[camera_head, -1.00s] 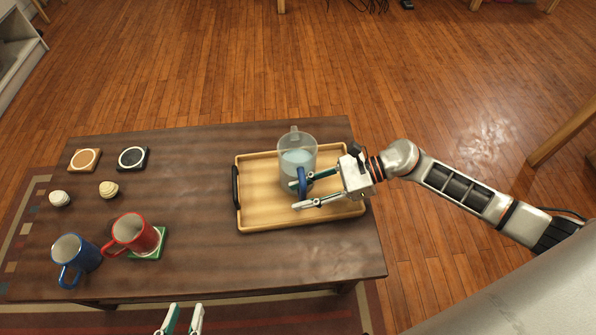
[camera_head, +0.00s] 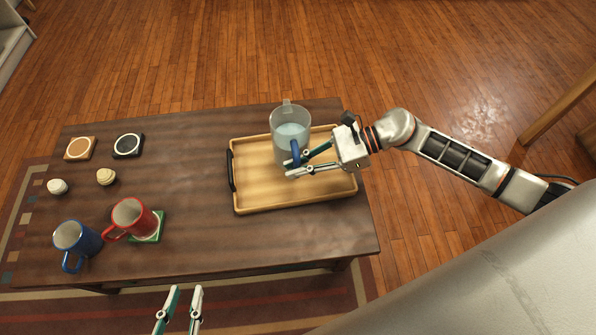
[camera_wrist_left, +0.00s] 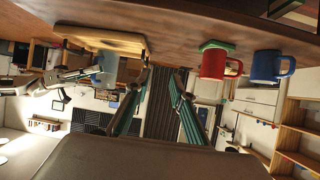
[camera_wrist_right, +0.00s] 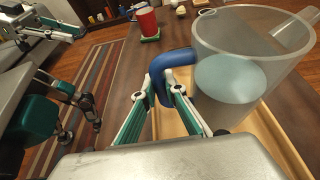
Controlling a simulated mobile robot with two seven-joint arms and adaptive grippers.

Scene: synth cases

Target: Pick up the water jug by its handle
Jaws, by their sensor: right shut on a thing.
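The clear water jug (camera_head: 290,121) holds pale blue water and has a blue handle (camera_head: 295,150). It is over the wooden tray (camera_head: 250,203), upright or nearly so; I cannot tell for sure whether its base is clear of the tray. My right gripper (camera_head: 297,165) is shut on the handle, with one finger on each side. The right wrist view shows the handle (camera_wrist_right: 168,64) between the fingers, beside the jug (camera_wrist_right: 252,65). My left gripper (camera_head: 184,291) is open and empty in front of the table's near edge.
A red mug (camera_head: 131,218) stands on a green coaster (camera_head: 156,232), with a blue mug (camera_head: 76,241) to its left. Two coasters (camera_head: 80,148) (camera_head: 128,145) and two small round pale items (camera_head: 57,186) (camera_head: 106,177) lie at the left. The table's middle (camera_head: 190,170) is clear.

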